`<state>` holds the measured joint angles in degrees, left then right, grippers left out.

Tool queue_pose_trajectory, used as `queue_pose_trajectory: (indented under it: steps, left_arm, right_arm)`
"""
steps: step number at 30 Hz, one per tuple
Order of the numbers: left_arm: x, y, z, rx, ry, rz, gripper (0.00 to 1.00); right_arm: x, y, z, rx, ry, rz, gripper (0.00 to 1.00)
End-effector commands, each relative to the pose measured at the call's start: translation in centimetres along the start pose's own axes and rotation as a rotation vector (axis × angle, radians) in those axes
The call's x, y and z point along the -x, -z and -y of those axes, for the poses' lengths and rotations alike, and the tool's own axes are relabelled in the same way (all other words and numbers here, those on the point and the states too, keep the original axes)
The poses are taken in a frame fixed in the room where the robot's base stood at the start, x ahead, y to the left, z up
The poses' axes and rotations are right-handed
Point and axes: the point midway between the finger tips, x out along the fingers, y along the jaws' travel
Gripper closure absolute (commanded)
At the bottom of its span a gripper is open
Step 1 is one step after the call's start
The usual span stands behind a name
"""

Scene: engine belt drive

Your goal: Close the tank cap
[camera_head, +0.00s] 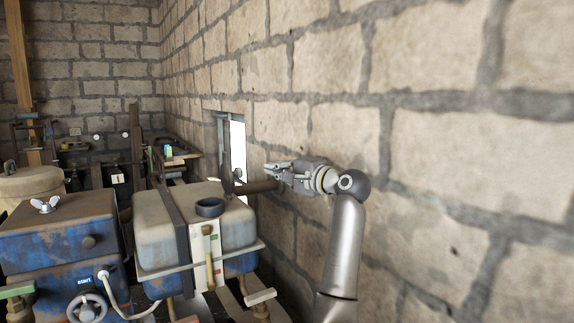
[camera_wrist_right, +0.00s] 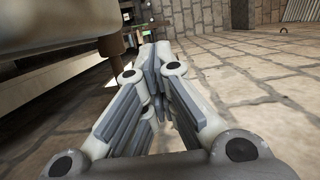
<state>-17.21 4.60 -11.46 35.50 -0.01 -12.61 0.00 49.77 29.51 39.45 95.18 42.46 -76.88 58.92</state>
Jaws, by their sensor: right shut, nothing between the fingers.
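The tank (camera_head: 153,224), pale on top and blue below, stands at centre left in the head view. A dark round filler neck (camera_head: 209,208) sticks up from its top, and its opening looks uncovered. A thin dark upright piece (camera_head: 227,181) rises just behind the neck; it may be the raised cap, but I cannot tell for certain. My right gripper (camera_head: 268,170) is right of this piece, near the stone wall, pointing left. Its fingers come together with nothing between them, as the right wrist view (camera_wrist_right: 152,65) also shows. My left gripper is not in view.
A rusty blue box (camera_head: 55,240) with a wing nut and a handwheel (camera_head: 87,306) stand left of the tank. A brown horizontal bar (camera_head: 262,186) shows below my right gripper. The stone wall (camera_head: 450,150) is close on the right.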

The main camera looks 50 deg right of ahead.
Motion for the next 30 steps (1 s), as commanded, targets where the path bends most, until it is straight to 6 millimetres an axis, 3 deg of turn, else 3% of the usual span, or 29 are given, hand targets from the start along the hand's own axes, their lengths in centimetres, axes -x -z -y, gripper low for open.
queue_pose_trajectory:
  steps: [5,13,30]
  left_arm:
    - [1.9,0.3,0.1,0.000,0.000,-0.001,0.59]
    - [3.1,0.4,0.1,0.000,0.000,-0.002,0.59]
    - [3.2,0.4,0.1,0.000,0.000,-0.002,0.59]
  right_arm:
    - [-3.4,-0.6,0.3,0.000,-0.002,0.003,1.00]
    - [-3.9,-3.6,0.1,0.002,0.000,0.000,1.00]
    - [-4.0,-3.9,0.1,0.017,-0.005,-0.001,1.00]
